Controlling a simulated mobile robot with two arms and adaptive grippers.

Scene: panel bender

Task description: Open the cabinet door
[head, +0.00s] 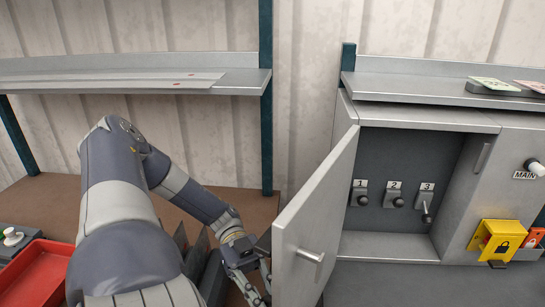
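The grey cabinet (415,119) stands on the right. Its door (318,215) is swung open to the left, baring the interior with three switches labelled 1, 2 and 3. The door's bar handle (311,256) is on its face near the free edge. My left gripper (257,283) is low, just left of the door's free edge and apart from the handle. Its fingers are small and dark, and how far they are spread is unclear. My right gripper is not in view.
A yellow lock box (495,240) and a switch marked MAIN (534,168) are on the panel at right. A red tray (38,274) lies at lower left. Metal shelves (130,80) run above the brown bench (55,190); dark upright plates stand beside my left forearm.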

